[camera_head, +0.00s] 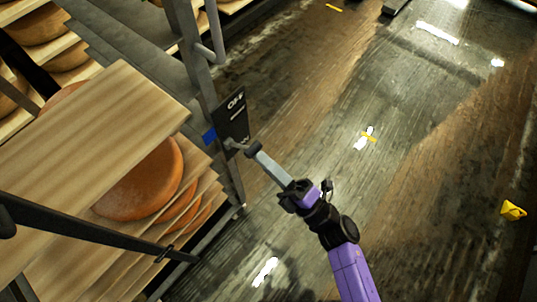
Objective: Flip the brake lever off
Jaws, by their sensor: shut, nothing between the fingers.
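The brake lever is a short grey stem with a black knob (253,149), mounted at the black plate (235,117) on the rack's post. The plate reads OFF near its top; other lettering lower down is partly hidden. The lever sits at the plate's lower part. My gripper (262,158), on my purple and black arm, comes from the lower right. Its long grey fingers appear shut, with nothing between them. Their tips are at or just beside the black knob; I cannot tell whether they touch it.
A metal rack with wooden shelves (90,120) fills the left side. Orange cheese wheels (143,182) lie on its boards. A blue piece (209,136) sits beside the plate. The wet dark floor (400,150) at right is mostly free, apart from a small yellow object (513,211).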

